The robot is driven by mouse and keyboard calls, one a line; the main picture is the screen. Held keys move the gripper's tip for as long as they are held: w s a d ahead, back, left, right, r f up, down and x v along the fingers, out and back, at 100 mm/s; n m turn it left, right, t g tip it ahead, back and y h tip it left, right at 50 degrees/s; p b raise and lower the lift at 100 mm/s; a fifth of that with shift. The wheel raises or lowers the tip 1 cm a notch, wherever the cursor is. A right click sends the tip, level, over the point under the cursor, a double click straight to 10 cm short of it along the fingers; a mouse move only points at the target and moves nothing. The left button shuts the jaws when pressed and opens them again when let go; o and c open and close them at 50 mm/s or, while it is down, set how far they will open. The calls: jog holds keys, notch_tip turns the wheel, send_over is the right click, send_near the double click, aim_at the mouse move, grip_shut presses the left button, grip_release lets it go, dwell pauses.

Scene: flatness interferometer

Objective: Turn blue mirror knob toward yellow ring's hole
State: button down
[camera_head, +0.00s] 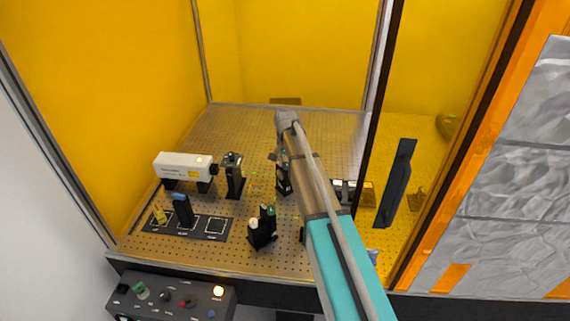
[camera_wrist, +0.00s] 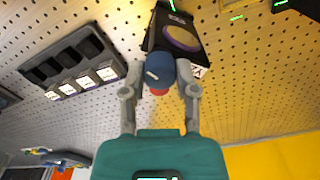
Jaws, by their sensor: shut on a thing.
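In the wrist view my gripper (camera_wrist: 161,74) is shut on the blue knob (camera_wrist: 159,66), with one finger on each side of it. The knob has a pale mark on its face and a red part beside it. It sits at the edge of a black mirror mount (camera_wrist: 196,48) that carries a round, yellowish-purple mirror (camera_wrist: 180,38). In the head view my gripper (camera_head: 279,158) is low over the middle of the perforated bench, and my wrist largely hides the blue knob. I cannot pick out the yellow ring or its hole in either view.
A white laser box (camera_head: 184,166) and black post mount (camera_head: 234,178) stand left on the bench. A black tray (camera_head: 226,238) and another mount (camera_head: 262,236) are nearer. A control box (camera_head: 165,300) is in front. The sliding door's dark handle (camera_head: 397,184) is right of my arm.

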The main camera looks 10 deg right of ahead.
aim_at(285, 163)
jog(key=shift+w, duration=0.1)
jog(key=shift+c, duration=1.8)
grip_release()
jog(key=shift+r, duration=0.1)
jog(key=shift+r+p, duration=0.55)
jog(key=shift+p, duration=0.15)
notch_tip(285, 163, up, 12)
jog(key=n+p, duration=0.4)
jog(key=p, duration=0.8)
jog(key=shift+a+r, duration=0.15)
jog(key=shift+r, duration=0.1)
jog(key=shift+f, duration=0.15)
notch_tip(285, 163, down, 14)
jog(key=b, duration=1.3)
jog(key=shift+r, duration=0.2)
